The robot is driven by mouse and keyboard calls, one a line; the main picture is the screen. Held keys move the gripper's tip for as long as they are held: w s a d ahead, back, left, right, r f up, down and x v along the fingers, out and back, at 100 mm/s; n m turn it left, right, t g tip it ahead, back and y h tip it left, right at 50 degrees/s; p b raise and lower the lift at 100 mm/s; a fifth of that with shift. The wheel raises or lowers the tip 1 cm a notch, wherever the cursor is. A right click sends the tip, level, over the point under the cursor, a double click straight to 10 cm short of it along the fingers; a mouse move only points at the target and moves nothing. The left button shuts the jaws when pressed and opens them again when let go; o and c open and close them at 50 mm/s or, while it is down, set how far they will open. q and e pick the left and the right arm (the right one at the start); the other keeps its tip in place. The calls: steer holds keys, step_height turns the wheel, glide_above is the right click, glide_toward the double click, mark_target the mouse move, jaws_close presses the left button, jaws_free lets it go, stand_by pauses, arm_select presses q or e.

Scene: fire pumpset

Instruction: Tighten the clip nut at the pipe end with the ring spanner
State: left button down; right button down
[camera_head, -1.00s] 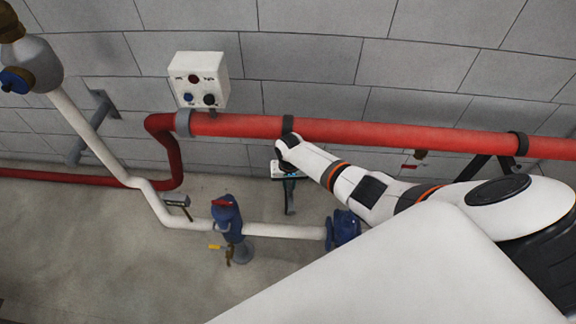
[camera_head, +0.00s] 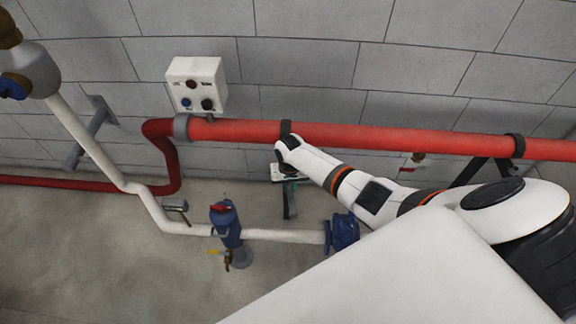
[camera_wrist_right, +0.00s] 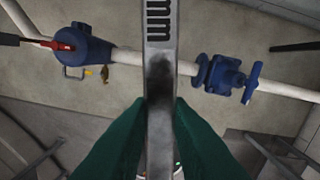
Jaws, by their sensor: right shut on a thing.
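My right gripper (camera_head: 289,190) hangs beneath the red pipe (camera_head: 380,137) in the head view, partly hidden by my wrist. In the right wrist view, its green fingers (camera_wrist_right: 160,110) are shut on a long grey metal spanner (camera_wrist_right: 159,32). I cannot make out the nut on either. My left gripper is not in view.
A white control box (camera_head: 196,84) is on the block wall. A blue valve with a red top (camera_head: 226,222) and a blue flanged valve (camera_head: 344,231) sit on the white pipe (camera_head: 282,234) below. Bare floor (camera_head: 110,250) lies at the lower left.

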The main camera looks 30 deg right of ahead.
steer(key=shift+r, duration=2)
steer(key=shift+d+f, duration=0.1)
steer(key=shift+s+d+f+n+b, duration=0.1)
steer(key=shift+d+f+n+b, duration=0.15)
steer(key=shift+f+b, duration=0.3)
steer(key=shift+s+d+f+n+b, duration=0.1)
steer(key=shift+d+f+n+b, duration=0.25)
steer(key=shift+f, duration=0.3)
steer(key=shift+w+a+p, duration=0.1)
steer(key=shift+p, duration=0.35)
steer(key=shift+f+b, duration=1.2)
steer(key=shift+f, duration=0.25)
steer(key=shift+a+r, duration=0.1)
steer(key=shift+a, duration=0.05)
